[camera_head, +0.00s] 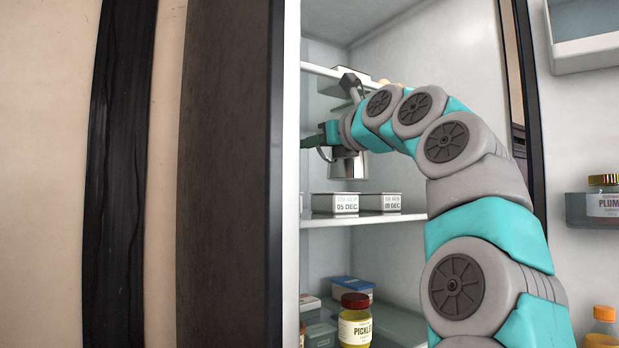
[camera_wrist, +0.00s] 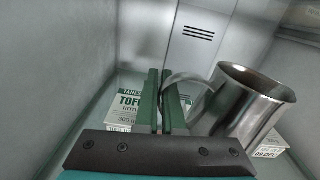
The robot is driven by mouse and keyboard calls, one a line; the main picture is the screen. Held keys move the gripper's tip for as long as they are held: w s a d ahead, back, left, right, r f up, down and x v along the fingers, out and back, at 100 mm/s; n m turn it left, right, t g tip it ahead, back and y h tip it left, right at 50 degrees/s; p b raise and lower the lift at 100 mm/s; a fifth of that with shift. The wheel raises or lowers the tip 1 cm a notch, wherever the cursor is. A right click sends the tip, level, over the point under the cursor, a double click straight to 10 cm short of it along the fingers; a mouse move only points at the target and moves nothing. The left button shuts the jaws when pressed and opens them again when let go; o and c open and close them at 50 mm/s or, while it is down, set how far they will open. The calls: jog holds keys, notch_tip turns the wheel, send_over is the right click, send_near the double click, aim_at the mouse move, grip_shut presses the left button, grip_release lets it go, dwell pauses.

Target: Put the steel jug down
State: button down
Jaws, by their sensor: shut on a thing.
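The steel jug (camera_head: 348,166) is inside the fridge, above the middle shelf (camera_head: 375,219), with a gap below it in the head view. In the wrist view the jug (camera_wrist: 248,108) is on the right, tilted in the picture, its open rim up and its handle to the left. My gripper (camera_head: 320,143) is at the jug's left, partly hidden by my arm. In the wrist view my gripper's green fingers (camera_wrist: 161,100) are shut on the jug's handle.
Two date-labelled tubs (camera_head: 335,204) (camera_head: 380,202) stand on the middle shelf. A tofu carton (camera_wrist: 122,106) lies behind my fingers. A pickle jar (camera_head: 355,325) and blue-lidded tub (camera_head: 350,288) stand lower. Door racks hold a plum jar (camera_head: 603,203) and orange-capped bottle (camera_head: 603,330).

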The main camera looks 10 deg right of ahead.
aim_at(351, 175)
jog(key=shift+f+b, duration=0.8)
jog(key=shift+f, duration=1.55)
jog(key=shift+w+a+f, duration=0.1)
jog(key=shift+w+f, duration=0.1)
jog(key=shift+f, duration=0.95)
jog(key=c, duration=1)
grip_release()
jog(key=b+v, duration=0.1)
jog(key=v, duration=1.1)
